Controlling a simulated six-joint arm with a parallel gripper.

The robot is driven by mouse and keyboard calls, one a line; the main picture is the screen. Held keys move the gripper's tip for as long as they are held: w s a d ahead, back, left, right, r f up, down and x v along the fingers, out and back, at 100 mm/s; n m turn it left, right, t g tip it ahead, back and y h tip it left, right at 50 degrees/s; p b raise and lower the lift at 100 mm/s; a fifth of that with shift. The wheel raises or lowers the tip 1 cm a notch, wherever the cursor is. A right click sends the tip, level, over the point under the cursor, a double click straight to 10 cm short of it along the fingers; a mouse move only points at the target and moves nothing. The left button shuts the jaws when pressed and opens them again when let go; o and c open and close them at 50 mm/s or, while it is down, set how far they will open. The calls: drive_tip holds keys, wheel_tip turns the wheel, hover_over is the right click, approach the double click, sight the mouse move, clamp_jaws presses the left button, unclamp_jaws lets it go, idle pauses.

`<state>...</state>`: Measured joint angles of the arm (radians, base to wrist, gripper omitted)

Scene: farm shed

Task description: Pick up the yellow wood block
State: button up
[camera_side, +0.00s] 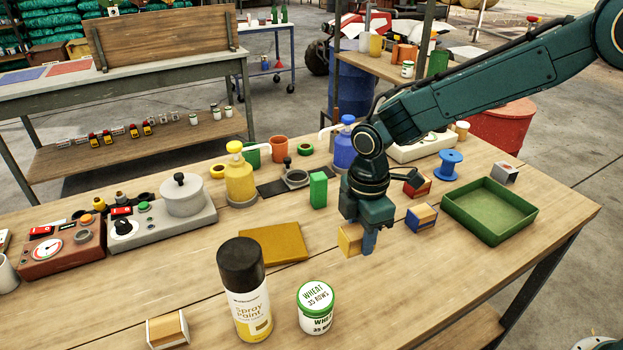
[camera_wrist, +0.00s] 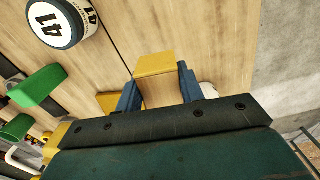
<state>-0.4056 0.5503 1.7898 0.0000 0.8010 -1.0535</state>
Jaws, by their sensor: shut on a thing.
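The yellow wood block (camera_side: 350,239) has a yellow face and bare wood sides. My gripper (camera_side: 364,240) points down over the middle of the table and is shut on this block. In the wrist view the block (camera_wrist: 157,68) sits between the two blue fingers of my gripper (camera_wrist: 160,88), its yellow face outward. In the side view one finger hides part of the block. I cannot tell whether its underside touches the table.
A blue-and-wood block (camera_side: 421,218) and a green tray (camera_side: 489,211) are to the right. A green block (camera_side: 318,190) stands behind left, and a yellow board (camera_side: 273,243) lies left. A spray can (camera_side: 245,290) and a wheat tin (camera_side: 316,307) stand in front.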

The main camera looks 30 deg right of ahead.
wheel_tip(320, 180, up, 12)
drive_tip(key=shift+r, duration=0.25)
idle(0.6)
